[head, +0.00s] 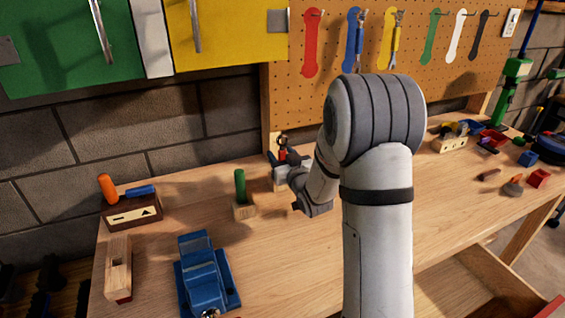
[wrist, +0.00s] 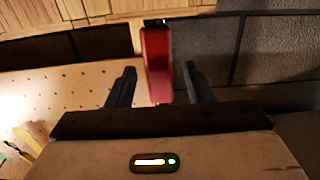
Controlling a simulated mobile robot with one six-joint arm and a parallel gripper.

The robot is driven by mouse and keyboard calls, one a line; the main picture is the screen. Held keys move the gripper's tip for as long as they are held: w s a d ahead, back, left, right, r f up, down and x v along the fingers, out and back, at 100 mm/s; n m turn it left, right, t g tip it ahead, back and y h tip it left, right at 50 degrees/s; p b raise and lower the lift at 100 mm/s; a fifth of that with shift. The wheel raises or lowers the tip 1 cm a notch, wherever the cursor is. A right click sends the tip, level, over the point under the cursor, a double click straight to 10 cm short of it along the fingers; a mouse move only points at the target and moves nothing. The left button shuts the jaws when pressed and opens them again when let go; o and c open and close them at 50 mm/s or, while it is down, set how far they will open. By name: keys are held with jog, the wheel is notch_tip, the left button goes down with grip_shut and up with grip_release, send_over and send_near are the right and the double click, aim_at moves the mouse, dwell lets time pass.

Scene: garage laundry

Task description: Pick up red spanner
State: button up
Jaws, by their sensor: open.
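A red, upright tool-like piece, which looks like the red spanner (wrist: 157,62), stands between my gripper's two dark fingers in the wrist view. Its end meets wood at the top of that view. In the head view a bit of red (head: 283,154) shows at the back of the workbench, below a dark ring-like end. My gripper (wrist: 158,72) is open, with a finger on each side of the red piece and gaps visible. In the head view my gripper (head: 281,163) is small and partly hides the piece and its wooden base.
A green-handled tool in a wooden block (head: 243,207) stands just left of my gripper. The pegboard (head: 340,65) rises close behind. Bench between is clear.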

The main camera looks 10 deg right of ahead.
grip_shut()
dwell(0.3)
